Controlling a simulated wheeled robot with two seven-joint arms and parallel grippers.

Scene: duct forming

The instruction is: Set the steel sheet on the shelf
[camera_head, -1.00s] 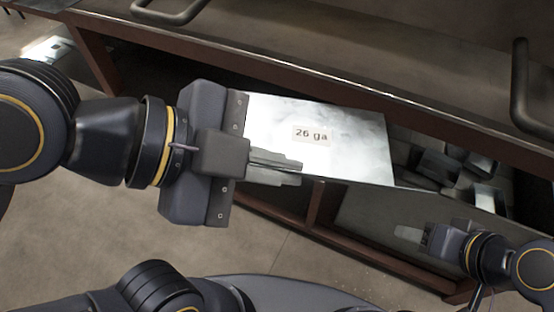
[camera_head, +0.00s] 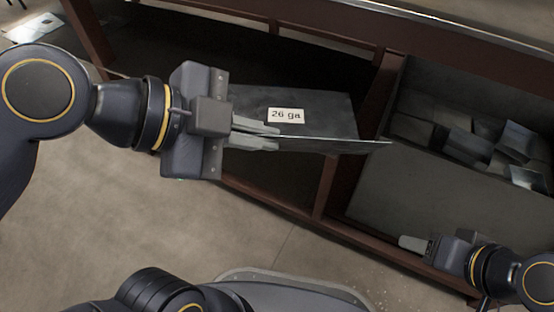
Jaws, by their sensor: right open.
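The steel sheet (camera_head: 325,110) carries a white "26 ga" label and now looks dark, with a bright strip along its near edge. My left gripper (camera_head: 276,136) is shut on the sheet's left part and holds it in the air in front of the bench's shelf. The shelf (camera_head: 190,85) is a dark, open space framed in brown under the bench top. I cannot tell whether the sheet's far edge is inside it. My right gripper (camera_head: 412,244) is open and empty at the lower right, in front of the right bay.
A brown upright (camera_head: 380,95) divides the bays, close to the sheet's right end. A bin (camera_head: 405,95) right of it holds several dark and shiny metal pieces (camera_head: 468,146). The bench top edge (camera_head: 430,20) runs above. The floor (camera_head: 110,210) at left is clear.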

